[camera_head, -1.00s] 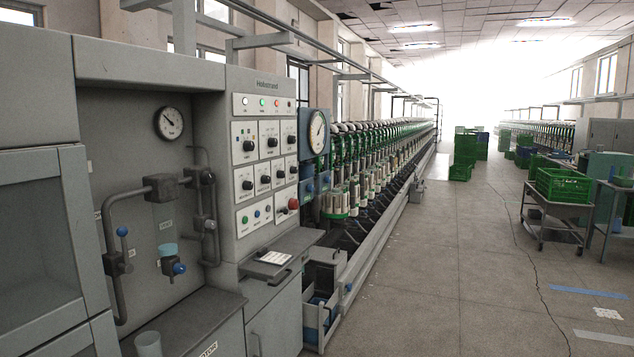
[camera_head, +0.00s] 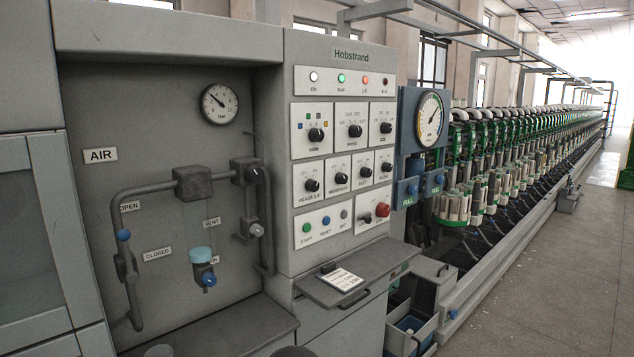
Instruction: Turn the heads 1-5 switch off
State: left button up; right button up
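The heads 1-5 switch (camera_head: 311,185) is a black rotary knob on a white plate, at the left end of the middle knob row on the grey Hobstrand control panel (camera_head: 340,68). The label under it reads HEADS 1-5. Its pointer looks tilted, but its exact setting is too small to tell. Other black knobs sit to its right and above it. Neither of my grippers shows in the view. A dark rounded shape at the bottom edge cannot be made out.
A shelf with a printed card (camera_head: 342,280) juts out below the panel. A red knob (camera_head: 382,209) and coloured buttons sit below the switch. Air pipes with a pressure gauge (camera_head: 219,104) are at left. The winder row (camera_head: 500,165) runs back at right, beside open floor.

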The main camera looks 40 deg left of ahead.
aim_at(312, 185)
jog(key=u, duration=0.5)
jog(key=i, duration=1.1)
jog(key=u, duration=0.8)
jog(key=i, duration=0.25)
jog(key=u, duration=0.2)
jog(key=k, duration=0.75)
jog(key=u, duration=0.2)
jog(key=i, duration=0.75)
jog(key=z, duration=0.1)
